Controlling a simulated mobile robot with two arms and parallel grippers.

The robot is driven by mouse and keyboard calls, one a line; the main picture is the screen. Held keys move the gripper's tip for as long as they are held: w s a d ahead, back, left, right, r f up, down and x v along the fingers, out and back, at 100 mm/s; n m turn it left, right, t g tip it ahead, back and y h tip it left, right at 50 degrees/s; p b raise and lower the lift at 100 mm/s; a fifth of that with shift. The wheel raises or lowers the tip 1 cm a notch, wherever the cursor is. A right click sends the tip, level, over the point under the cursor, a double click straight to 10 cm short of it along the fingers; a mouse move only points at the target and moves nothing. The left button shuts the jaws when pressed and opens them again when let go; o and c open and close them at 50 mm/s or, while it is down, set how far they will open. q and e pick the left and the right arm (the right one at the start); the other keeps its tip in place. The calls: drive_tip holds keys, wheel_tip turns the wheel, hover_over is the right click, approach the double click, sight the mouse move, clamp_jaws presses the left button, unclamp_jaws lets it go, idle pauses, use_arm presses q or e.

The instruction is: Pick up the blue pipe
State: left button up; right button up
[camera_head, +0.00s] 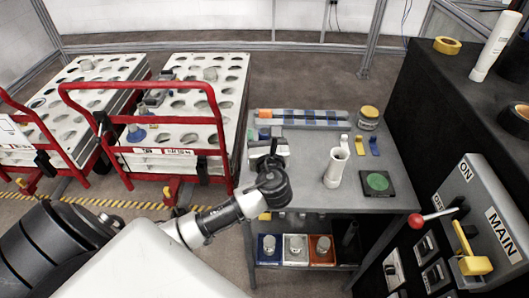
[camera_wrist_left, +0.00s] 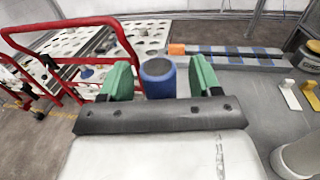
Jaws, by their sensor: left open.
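The blue pipe (camera_wrist_left: 158,80) shows in the left wrist view as a short upright blue cylinder with a dark open top. It stands between the two green fingers of my left gripper (camera_wrist_left: 160,76), with a small gap on each side. The fingers are open and do not appear to grip it. In the head view my left gripper (camera_head: 267,152) is over the left part of the grey table (camera_head: 318,200), and I cannot clearly make out the pipe there. My right gripper is in neither view.
A grey rack with blue squares (camera_head: 310,119) lies along the table's back edge. A white pipe (camera_head: 336,167), a jar (camera_head: 368,117) and a dark plate with a green disc (camera_head: 377,182) stand to the right. Red-railed carts (camera_head: 215,110) stand left. A switch panel (camera_head: 480,215) is at right.

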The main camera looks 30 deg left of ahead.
use_arm(q)
drive_tip(key=shift+x, duration=0.9)
drive_tip(key=shift+c, duration=0.4)
drive_tip(key=c, duration=0.9)
drive_tip(key=shift+c, duration=0.2)
